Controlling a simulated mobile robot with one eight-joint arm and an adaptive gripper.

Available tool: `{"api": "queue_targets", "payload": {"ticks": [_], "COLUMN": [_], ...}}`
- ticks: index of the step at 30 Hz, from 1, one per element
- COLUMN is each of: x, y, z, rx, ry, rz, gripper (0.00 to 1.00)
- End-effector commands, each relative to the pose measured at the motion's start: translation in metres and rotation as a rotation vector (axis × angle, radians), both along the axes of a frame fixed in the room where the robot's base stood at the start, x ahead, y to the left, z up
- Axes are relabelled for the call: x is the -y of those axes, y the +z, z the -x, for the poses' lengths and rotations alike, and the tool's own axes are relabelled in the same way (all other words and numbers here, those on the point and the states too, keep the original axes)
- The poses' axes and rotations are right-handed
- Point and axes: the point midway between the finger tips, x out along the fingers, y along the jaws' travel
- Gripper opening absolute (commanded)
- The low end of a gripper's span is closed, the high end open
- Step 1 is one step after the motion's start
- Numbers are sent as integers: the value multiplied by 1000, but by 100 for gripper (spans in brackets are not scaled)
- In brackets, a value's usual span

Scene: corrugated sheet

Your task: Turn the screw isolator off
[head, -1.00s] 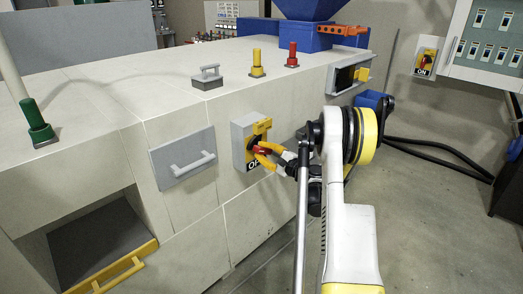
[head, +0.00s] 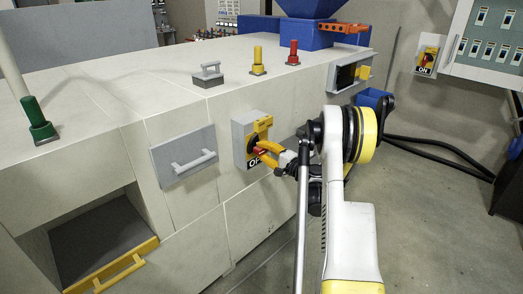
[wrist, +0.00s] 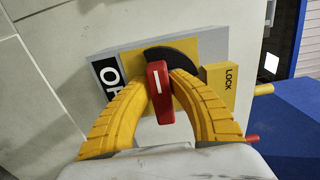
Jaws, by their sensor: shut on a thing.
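A grey isolator box (head: 239,146) with a yellow plate is on the front of the pale machine. Its red handle (wrist: 160,92), with a white line, sits on a black disc and is between my gripper's yellow fingers. My gripper (head: 261,153) is shut on this handle, also seen in the wrist view (wrist: 161,90). A yellow LOCK tab (wrist: 221,88) is at the right.
A grey panel with a handle (head: 184,155) is left of the isolator box. Yellow (head: 258,62) and red (head: 293,54) posts stand on the machine top. A grey cabinet (head: 487,40) is at right. The floor (head: 430,220) right of my arm is clear.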

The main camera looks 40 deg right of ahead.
Motion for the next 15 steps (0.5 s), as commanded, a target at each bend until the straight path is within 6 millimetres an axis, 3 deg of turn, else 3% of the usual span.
{"api": "queue_targets", "payload": {"ticks": [8, 9, 11, 15], "x": [1, 1, 0, 0], "y": [0, 0, 0, 0], "z": [0, 0, 0, 0], "rx": [1, 1, 1, 1], "ry": [-1, -1, -1, -1], "rz": [0, -1, -1, -1], "gripper": [0, 25, 43, 45]}}
